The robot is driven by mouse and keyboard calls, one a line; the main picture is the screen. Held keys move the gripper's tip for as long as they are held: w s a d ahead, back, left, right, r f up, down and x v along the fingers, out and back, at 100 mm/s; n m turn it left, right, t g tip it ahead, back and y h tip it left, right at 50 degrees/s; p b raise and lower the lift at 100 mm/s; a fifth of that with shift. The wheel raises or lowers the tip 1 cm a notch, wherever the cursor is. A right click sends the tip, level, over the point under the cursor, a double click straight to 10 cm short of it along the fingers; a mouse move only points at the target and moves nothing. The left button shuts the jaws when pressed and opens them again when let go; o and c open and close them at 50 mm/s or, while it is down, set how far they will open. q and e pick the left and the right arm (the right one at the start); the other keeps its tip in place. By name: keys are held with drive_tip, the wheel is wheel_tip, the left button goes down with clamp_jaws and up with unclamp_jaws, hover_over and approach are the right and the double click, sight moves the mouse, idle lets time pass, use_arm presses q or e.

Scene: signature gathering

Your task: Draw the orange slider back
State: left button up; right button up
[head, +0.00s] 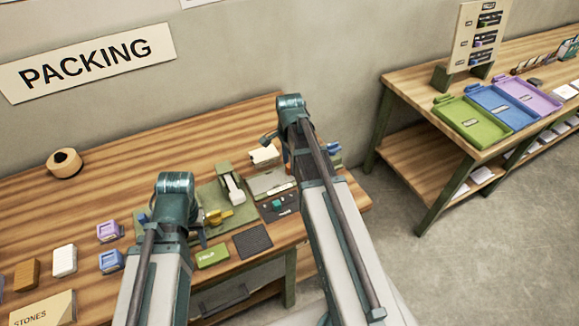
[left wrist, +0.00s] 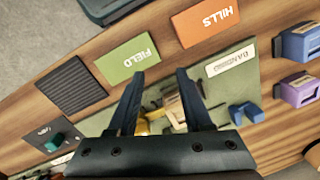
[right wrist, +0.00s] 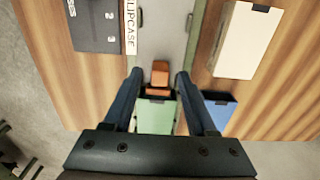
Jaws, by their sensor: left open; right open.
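The orange slider (right wrist: 160,76) shows in the right wrist view as a small orange block on a grey track plate (right wrist: 163,32). My right gripper (right wrist: 159,77) is open, with one finger on each side of the slider; contact cannot be told. My left gripper (left wrist: 160,77) is open above a green board (left wrist: 234,82) with a yellow part (left wrist: 141,127). In the head view my left gripper (head: 202,238) is near the table's front.
In the right wrist view a green block (right wrist: 155,115) and a blue block (right wrist: 217,112) lie near the fingers, with a white block (right wrist: 246,40) to the right. FIELD (left wrist: 128,59) and HILLS (left wrist: 205,20) cards lie near the left gripper.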

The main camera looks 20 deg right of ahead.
clamp_jaws()
idle(1.4)
